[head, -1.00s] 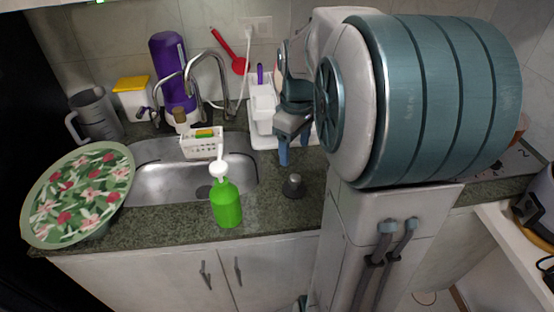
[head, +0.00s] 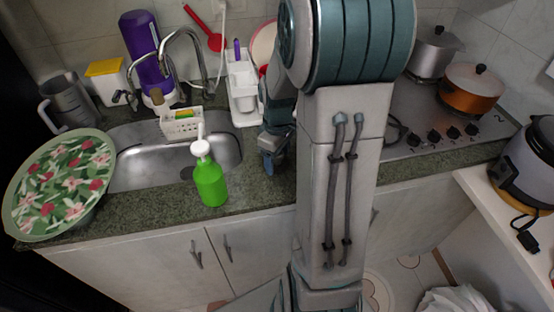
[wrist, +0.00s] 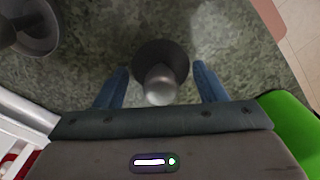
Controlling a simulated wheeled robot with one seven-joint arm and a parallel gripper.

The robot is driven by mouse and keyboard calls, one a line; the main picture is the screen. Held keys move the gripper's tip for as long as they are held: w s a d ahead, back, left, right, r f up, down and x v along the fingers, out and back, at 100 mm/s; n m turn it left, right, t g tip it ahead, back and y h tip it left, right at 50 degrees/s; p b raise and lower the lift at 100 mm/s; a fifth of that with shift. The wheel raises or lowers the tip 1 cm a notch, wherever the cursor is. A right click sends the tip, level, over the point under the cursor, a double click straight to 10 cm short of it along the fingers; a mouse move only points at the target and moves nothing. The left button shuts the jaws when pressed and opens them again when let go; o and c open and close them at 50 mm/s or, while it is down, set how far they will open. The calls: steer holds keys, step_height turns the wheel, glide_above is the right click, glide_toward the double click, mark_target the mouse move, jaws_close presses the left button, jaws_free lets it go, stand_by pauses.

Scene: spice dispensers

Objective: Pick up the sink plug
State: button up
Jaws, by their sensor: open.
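The sink plug (wrist: 160,58), a dark round disc with a grey knob, lies on the green stone counter in the wrist view. My gripper (wrist: 160,68) is open, with one blue finger on each side of the plug's knob. I cannot tell whether the fingers touch it. In the head view my gripper (head: 268,164) is low over the counter, right of the sink, and the plug is hidden behind it.
A green pump bottle (head: 211,184) stands left of my gripper, close by in the wrist view (wrist: 291,128). The sink (head: 150,170), a white rack (head: 243,103) and a flowered plate (head: 52,185) are near. The stove (head: 440,125) lies right.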

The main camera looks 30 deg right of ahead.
steer(key=shift+f, duration=0.45)
steer(key=shift+c, duration=0.4)
steer(key=c, duration=0.6)
steer(key=shift+o, duration=0.2)
steer(key=shift+r, duration=0.1)
